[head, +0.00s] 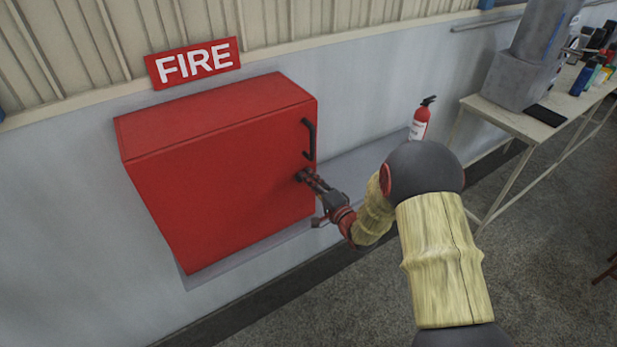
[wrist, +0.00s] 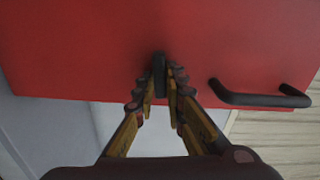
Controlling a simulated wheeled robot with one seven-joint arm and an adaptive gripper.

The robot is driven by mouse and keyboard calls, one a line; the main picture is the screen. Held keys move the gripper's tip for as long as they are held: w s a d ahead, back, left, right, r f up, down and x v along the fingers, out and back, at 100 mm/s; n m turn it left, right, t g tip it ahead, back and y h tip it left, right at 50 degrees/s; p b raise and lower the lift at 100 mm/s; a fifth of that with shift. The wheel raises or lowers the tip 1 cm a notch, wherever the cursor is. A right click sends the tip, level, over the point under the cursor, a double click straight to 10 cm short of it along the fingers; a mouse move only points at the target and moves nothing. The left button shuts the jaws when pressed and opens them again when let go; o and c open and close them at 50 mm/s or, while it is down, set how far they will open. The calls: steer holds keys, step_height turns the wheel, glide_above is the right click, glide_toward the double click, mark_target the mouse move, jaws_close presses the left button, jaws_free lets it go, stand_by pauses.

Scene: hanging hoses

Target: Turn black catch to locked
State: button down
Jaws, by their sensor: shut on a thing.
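The black catch (wrist: 159,68) is a small dark upright bar on the door of the red cabinet (head: 215,180). In the wrist view it stands between the fingertips of my gripper (wrist: 160,88), which is shut on it. In the head view my gripper (head: 303,177) reaches the door near its right edge, below the black handle, and hides most of the catch. The cabinet door is closed. I cannot tell from any marking whether the catch is at locked.
A black handle (head: 309,139) sticks out from the door close to the catch; it also shows in the wrist view (wrist: 258,97). A red FIRE sign (head: 193,63) is above the cabinet. A fire extinguisher (head: 421,120) and a cluttered table (head: 510,118) stand to the right.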

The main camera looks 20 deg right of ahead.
steer(key=shift+m, duration=0.6)
steer(key=shift+f, duration=0.1)
steer(key=c, duration=1.8)
jaws_free()
steer(key=shift+c, duration=0.2)
steer(key=v, duration=1.2)
